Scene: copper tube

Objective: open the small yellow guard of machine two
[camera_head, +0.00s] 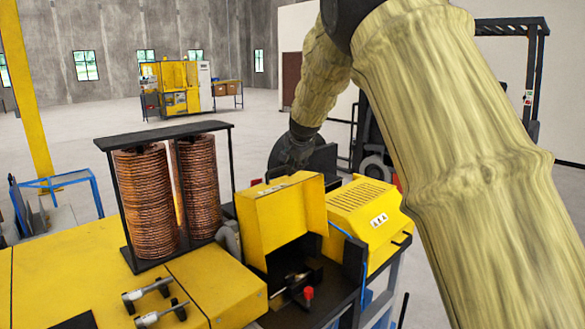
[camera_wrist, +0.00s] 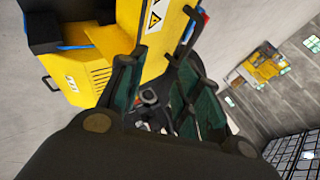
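In the head view, a yellow box-like guard (camera_head: 283,217) stands raised over a dark opening with a red knob (camera_head: 308,293) at its front. A yellow vented hood (camera_head: 365,212) with a white label sits just to its right. I cannot tell which of these is the small guard of machine two. My gripper (camera_wrist: 155,70) shows dark green fingers spread apart, with no thing clearly held. In the wrist view, a yellow panel with a warning triangle (camera_wrist: 153,18) lies just beyond the fingers, and the vented hood (camera_wrist: 82,75) is at left. The fingertips are not clear in the head view.
Two copper coils (camera_head: 147,200) stand in a dark frame left of the guard. Two small handles (camera_head: 155,300) lie on the yellow machine top at front. A blue stand (camera_head: 75,180) is at left. Another yellow machine (camera_head: 178,88) stands far back, with open floor before it.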

